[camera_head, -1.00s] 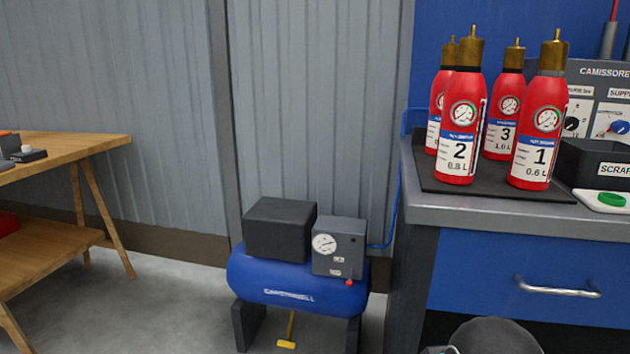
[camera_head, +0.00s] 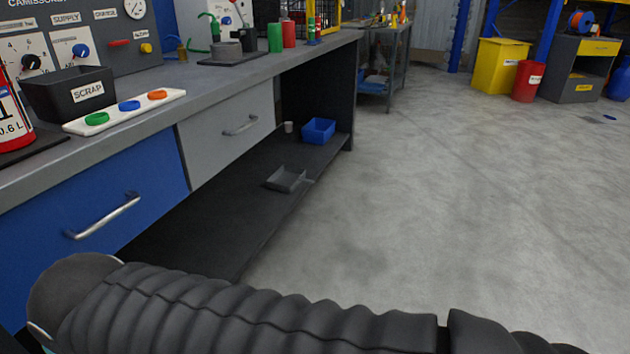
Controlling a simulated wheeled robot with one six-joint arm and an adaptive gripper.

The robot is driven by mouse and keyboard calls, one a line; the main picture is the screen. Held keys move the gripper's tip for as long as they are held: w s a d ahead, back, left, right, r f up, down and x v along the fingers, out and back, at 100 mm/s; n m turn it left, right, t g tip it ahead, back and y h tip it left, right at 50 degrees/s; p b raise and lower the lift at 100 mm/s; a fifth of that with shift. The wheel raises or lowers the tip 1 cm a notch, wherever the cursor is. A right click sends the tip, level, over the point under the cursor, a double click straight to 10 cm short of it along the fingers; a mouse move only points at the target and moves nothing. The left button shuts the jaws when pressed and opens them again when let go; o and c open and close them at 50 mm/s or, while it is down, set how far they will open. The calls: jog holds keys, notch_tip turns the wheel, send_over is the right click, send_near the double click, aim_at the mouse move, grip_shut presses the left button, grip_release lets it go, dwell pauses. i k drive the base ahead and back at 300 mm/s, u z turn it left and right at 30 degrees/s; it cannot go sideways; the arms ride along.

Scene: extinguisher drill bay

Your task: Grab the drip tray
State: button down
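A small grey open tray (camera_head: 287,179), which looks like the drip tray, lies on the dark lower shelf (camera_head: 222,219) under the workbench. It is near the shelf's front edge, with a short tab or handle pointing right. My arm stretches across the bottom of the view in a dark ribbed sleeve, well apart from the tray. My gripper is not in view.
A blue bin (camera_head: 318,130) and a small light cup (camera_head: 288,127) stand farther back on the shelf. Drawers with handles (camera_head: 240,125) front the workbench. The floor (camera_head: 430,200) to the right is clear. A yellow bin (camera_head: 501,65) and red bin (camera_head: 528,81) stand far off.

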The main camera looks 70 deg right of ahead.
aim_at(286, 178)
jog(key=z, duration=3.5)
jog(key=i, duration=4.6)
jog(key=u, duration=2.8)
